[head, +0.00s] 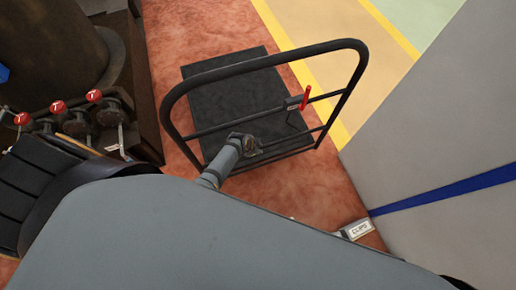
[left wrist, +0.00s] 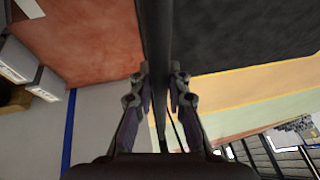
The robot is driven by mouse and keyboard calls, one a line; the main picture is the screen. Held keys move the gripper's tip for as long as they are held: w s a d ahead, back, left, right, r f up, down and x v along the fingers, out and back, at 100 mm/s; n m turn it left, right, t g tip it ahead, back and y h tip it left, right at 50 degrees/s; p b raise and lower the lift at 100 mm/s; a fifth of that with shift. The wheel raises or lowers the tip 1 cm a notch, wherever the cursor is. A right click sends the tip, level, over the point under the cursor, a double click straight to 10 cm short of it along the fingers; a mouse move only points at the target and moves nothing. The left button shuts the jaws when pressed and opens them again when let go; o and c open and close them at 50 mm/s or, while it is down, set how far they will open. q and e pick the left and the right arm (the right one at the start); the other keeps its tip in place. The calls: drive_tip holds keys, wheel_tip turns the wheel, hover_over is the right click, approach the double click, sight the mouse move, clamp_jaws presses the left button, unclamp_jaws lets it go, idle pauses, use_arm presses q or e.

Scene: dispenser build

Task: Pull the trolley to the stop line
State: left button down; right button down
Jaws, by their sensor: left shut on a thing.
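The trolley has a flat black deck (head: 235,95) and a dark tubular push handle (head: 265,63) with a crossbar. It stands on the reddish floor. A red-gripped lever (head: 305,98) is fixed near the crossbar's right part. My left gripper (head: 248,145) is at the handle's lower bar. In the left wrist view my left gripper (left wrist: 159,88) is shut on the dark handle bar (left wrist: 156,40), which runs between its fingers. The black deck (left wrist: 245,30) also shows there. I cannot tell which floor marking is the stop line. My right gripper is out of view.
Valves with red knobs (head: 93,96) stand at the left, close to the trolley. A yellow-edged walkway (head: 325,45) runs behind the trolley.

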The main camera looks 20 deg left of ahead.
use_arm(q)
drive_tip(key=c, duration=1.2)
unclamp_jaws()
drive_tip(key=shift+a, duration=0.1)
drive_tip(key=v, duration=1.2)
